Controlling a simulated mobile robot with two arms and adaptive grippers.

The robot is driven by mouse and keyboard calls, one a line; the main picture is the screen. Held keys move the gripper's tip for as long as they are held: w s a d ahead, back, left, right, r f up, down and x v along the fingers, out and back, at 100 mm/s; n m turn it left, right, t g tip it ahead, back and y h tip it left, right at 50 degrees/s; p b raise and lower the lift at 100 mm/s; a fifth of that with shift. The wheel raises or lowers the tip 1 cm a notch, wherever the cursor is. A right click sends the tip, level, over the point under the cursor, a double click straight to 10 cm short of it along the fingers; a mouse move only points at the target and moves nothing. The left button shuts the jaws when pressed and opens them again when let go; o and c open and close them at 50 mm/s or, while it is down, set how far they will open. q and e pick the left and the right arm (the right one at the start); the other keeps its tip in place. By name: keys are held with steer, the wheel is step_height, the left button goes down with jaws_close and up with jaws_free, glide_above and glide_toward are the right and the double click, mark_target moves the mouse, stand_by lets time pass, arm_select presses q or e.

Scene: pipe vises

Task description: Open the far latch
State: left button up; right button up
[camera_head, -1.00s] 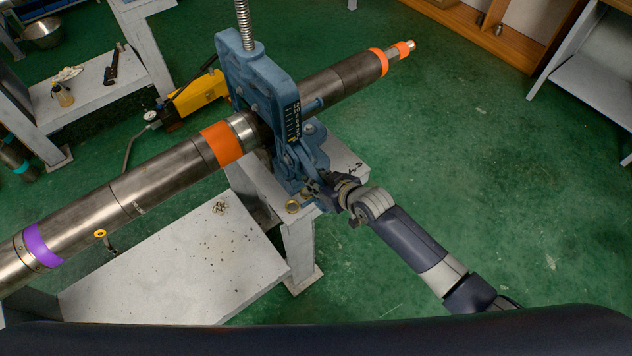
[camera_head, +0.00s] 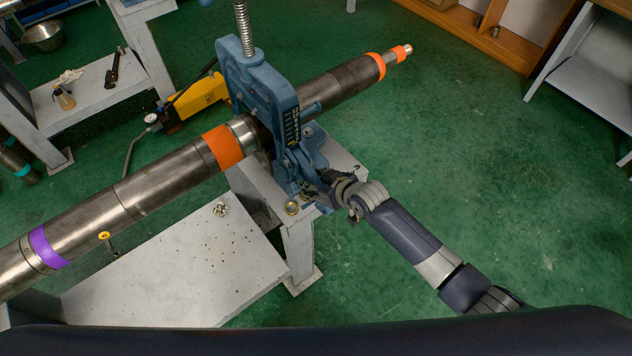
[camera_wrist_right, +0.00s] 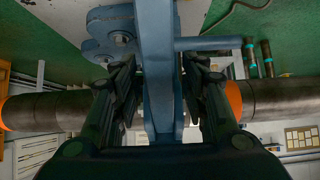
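The blue pipe vise (camera_head: 262,88) stands upright on a grey stand, clamped around a long steel pipe (camera_head: 165,178). Its latch parts (camera_head: 292,165) are low on the side facing my right arm. My right gripper (camera_head: 318,186) is at these parts; its fingertips are partly hidden in the head view. In the right wrist view a blue vise bar (camera_wrist_right: 158,75) runs between the two fingers of the right gripper (camera_wrist_right: 162,68). The fingers are spread on either side of it, with narrow gaps visible. My left gripper is not in view.
A yellow pump (camera_head: 196,96) with a gauge is on the floor behind the pipe. A grey plate (camera_head: 190,265) lies below the pipe. A grey shelf (camera_head: 600,85) stands at the right. The green floor right of my arm is clear.

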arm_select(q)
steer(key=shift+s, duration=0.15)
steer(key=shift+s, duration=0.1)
arm_select(e)
steer(key=v, duration=1.2)
